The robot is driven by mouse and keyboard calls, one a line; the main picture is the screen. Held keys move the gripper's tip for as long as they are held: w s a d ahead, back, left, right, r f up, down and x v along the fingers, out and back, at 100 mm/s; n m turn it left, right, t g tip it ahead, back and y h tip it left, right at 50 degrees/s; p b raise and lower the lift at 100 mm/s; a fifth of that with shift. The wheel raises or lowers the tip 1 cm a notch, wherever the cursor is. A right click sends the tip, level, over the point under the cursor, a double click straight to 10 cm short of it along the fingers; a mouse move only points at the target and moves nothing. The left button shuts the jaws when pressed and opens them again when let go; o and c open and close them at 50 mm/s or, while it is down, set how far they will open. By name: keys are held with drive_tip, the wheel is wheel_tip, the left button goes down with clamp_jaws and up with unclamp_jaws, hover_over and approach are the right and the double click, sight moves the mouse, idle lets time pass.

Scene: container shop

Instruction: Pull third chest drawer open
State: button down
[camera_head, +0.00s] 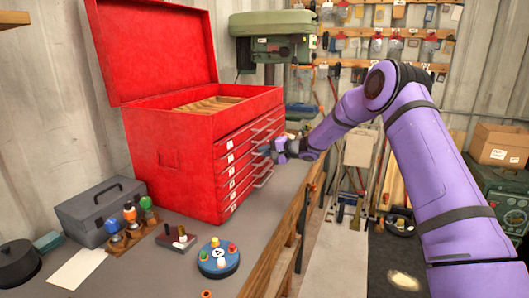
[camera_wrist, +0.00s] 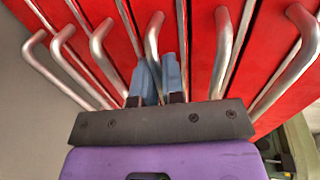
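The red tool chest (camera_head: 165,150) stands on the bench with its lid raised. Its front has several stacked, labelled drawers with metal bar handles, and the drawer fronts look flush. My gripper (camera_head: 266,150) is at the chest's front, at mid-height of the drawers. In the wrist view, my gripper (camera_wrist: 159,75) has its two blue-grey fingers close together on either side of one handle (camera_wrist: 154,38), third from the right. This appears to be the third drawer's handle counted from the top. The fingers look closed on it, and hide part of it.
Neighbouring handles (camera_wrist: 222,50) run close on both sides of my fingers. A green drill press (camera_head: 272,35) is behind. The bench edge lies below my arm.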

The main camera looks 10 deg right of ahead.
drive_tip(key=shift+d, duration=0.1)
drive_tip(key=f+v, duration=0.2)
drive_tip(key=v, duration=0.9)
drive_tip(key=f+v, duration=0.2)
drive_tip(key=v, duration=1)
drive_tip(key=shift+s+d+f, duration=0.3)
drive_tip(key=shift+d+f, duration=0.1)
drive_tip(key=shift+f, duration=0.05)
drive_tip(key=c, duration=1.3)
unclamp_jaws()
drive_tip(key=v, duration=1)
drive_tip(key=shift+s+d, duration=0.25)
drive_tip(key=shift+d, duration=0.05)
drive_tip(key=shift+r, duration=0.1)
